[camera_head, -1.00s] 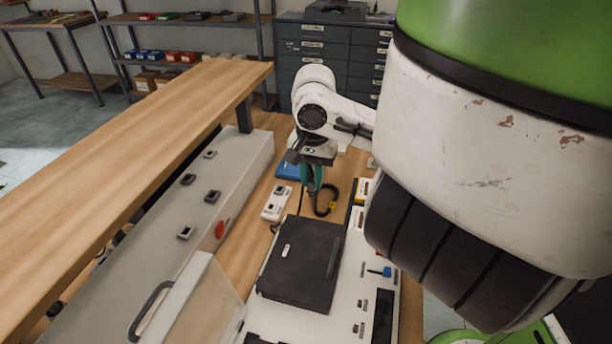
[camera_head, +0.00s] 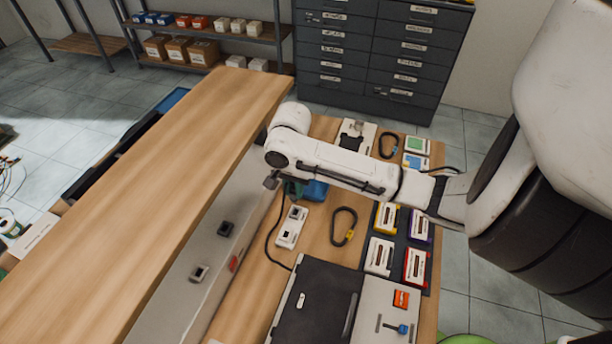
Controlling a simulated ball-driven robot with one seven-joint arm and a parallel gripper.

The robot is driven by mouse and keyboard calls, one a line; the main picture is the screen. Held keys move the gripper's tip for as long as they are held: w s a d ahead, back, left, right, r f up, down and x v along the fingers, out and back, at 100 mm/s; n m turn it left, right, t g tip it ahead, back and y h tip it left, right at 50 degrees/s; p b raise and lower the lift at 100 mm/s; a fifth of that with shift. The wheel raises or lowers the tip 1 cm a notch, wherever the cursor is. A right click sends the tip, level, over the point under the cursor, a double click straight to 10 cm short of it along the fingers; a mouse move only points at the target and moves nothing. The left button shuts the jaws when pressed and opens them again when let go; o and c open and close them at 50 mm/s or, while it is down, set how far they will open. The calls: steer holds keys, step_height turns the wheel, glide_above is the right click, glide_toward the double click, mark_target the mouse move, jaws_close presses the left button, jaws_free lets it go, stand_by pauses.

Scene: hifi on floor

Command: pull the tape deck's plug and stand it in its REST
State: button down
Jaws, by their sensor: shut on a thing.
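The tape deck (camera_head: 318,305) has a dark lid and a white body at the bottom of the view. Its black cable (camera_head: 268,232) leaves the back left corner and curves up past the white socket strip (camera_head: 291,228) to my gripper (camera_head: 291,188). My gripper is beyond the strip, partly hidden by my white forearm.
A black carabiner-like loop (camera_head: 343,226) lies right of the strip. Several cassettes stand on a dark mat (camera_head: 398,236). A long grey housing (camera_head: 215,245) and a raised wooden shelf (camera_head: 160,190) bound the left side. Bare wood shows around the loop.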

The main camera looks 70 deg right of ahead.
mark_target(295, 202)
steer(key=shift+f+b, duration=0.5)
steer(key=shift+f, duration=0.85)
steer(key=shift+f+b, duration=1.05)
steer(key=shift+b, duration=0.05)
steer(key=shift+p, duration=0.3)
steer(key=shift+f+b, duration=0.5)
steer(key=shift+f, duration=0.4)
stand_by(0.7)
stand_by(0.3)
steer(key=c, duration=0.9)
jaws_free()
steer(key=shift+c, duration=0.2)
